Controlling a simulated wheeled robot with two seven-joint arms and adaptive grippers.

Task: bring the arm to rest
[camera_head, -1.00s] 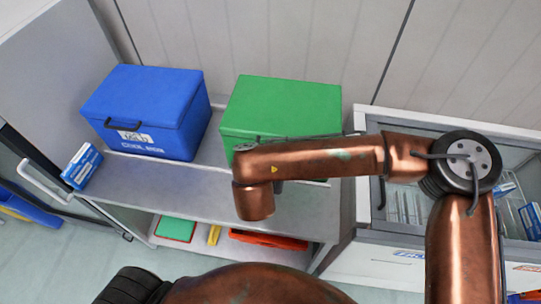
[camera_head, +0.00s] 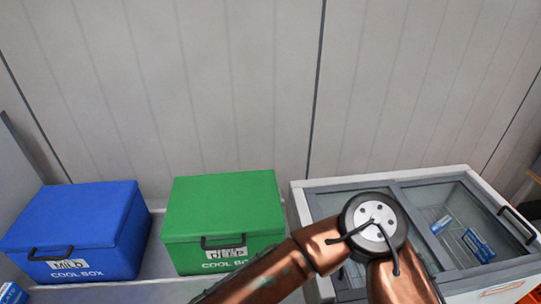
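One copper-coloured arm of mine, coming up from the bottom right, shows in the head view. Its elbow joint has a dark round cap, and the forearm runs down to the left and leaves the picture at the bottom edge. The end of this arm is out of view, and neither gripper shows. The elbow is in front of the glass-topped freezer (camera_head: 468,270), and the forearm passes in front of the lower right of the green cool box (camera_head: 225,205).
A blue cool box (camera_head: 75,215) stands left of the green one on a grey shelf (camera_head: 155,262). A blue-and-white carton (camera_head: 12,293) is at the bottom left. The freezer holds blue-and-white packs (camera_head: 478,245). A panelled wall (camera_head: 200,80) stands behind.

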